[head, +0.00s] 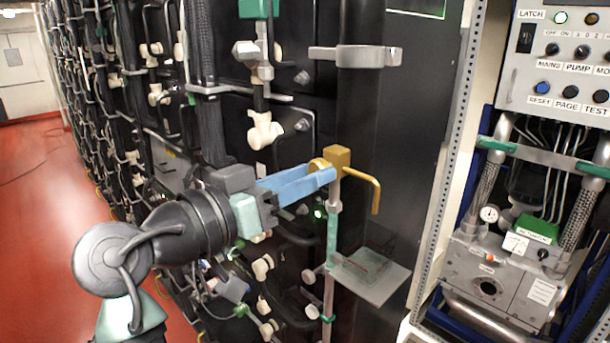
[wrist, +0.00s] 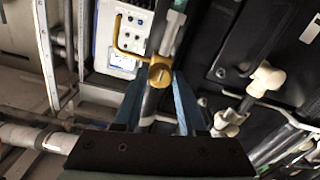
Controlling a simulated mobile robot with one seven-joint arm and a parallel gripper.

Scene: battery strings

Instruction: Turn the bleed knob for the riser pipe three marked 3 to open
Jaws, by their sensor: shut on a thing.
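My gripper (head: 318,176) has blue fingers and is shut on a round brass knob (head: 319,164) at the top of a thin vertical pipe (head: 332,225). The knob is on the side of a brass valve block (head: 339,158) with a bent brass spout (head: 375,195) pointing down to the right. In the wrist view the knob (wrist: 160,73) sits between the fingertips (wrist: 160,82), its round face towards me with a short dark mark on it. The spout (wrist: 122,38) shows up and left of it. I cannot read a number 3 on this pipe.
A small tray (head: 370,276) juts out below the valve. A thick black pipe (head: 358,110) with a grey clamp stands behind. Cream fittings (head: 263,130) stick out to the left. A control panel (head: 565,55) and a pump unit (head: 500,275) stand at right.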

